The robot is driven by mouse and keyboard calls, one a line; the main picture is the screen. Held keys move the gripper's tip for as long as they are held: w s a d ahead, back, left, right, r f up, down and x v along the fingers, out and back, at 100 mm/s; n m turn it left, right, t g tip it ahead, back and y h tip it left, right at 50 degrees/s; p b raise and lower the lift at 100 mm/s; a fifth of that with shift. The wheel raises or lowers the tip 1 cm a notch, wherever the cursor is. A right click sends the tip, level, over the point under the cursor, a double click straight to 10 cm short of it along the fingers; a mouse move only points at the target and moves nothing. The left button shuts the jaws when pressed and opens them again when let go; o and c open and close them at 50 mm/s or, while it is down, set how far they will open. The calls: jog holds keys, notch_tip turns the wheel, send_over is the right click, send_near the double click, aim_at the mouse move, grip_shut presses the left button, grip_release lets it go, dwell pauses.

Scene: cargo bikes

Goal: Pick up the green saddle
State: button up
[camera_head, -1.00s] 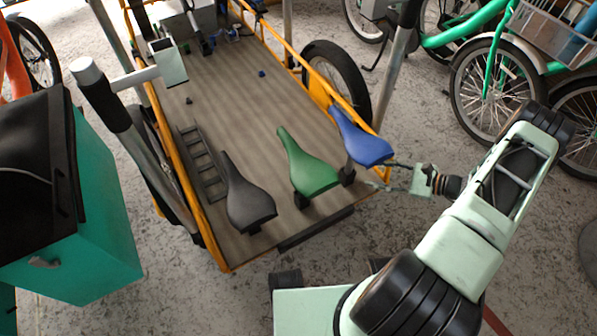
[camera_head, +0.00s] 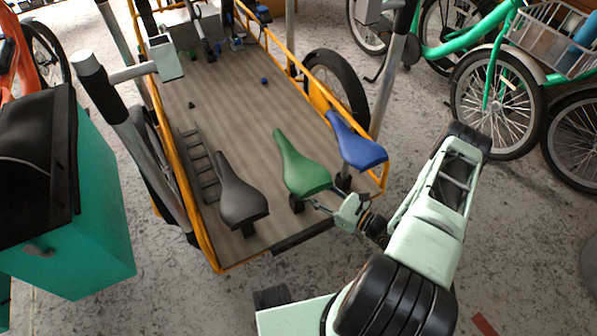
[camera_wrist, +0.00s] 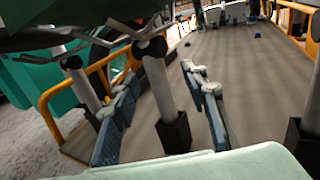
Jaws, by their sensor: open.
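The green saddle (camera_head: 300,165) stands on a short post with a dark foot on the cargo bed, between the black saddle (camera_head: 240,195) and the blue saddle (camera_head: 355,145). My gripper (camera_head: 318,204) is open, low at the bed's front edge, just under the green saddle's wide rear end. In the wrist view the two fingers (camera_wrist: 160,85) stand apart on either side of a grey post (camera_wrist: 157,95) in a black foot. This appears to be the green saddle's post. A dark saddle underside (camera_wrist: 100,15) hangs above. Whether a finger touches the post is unclear.
The bed (camera_head: 235,100) has a yellow rail (camera_head: 385,172) along its sides. A black rack (camera_head: 200,165) lies left of the black saddle. Another post foot (camera_wrist: 303,135) stands to the right in the wrist view. A teal box (camera_head: 100,200) stands left.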

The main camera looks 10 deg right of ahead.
jog(key=b+x, duration=0.1)
jog(key=x, duration=0.4)
jog(key=shift+s+a, duration=0.15)
jog(key=shift+a, duration=0.1)
jog(key=shift+c, duration=0.3)
jog(key=shift+r, duration=0.1)
grip_shut()
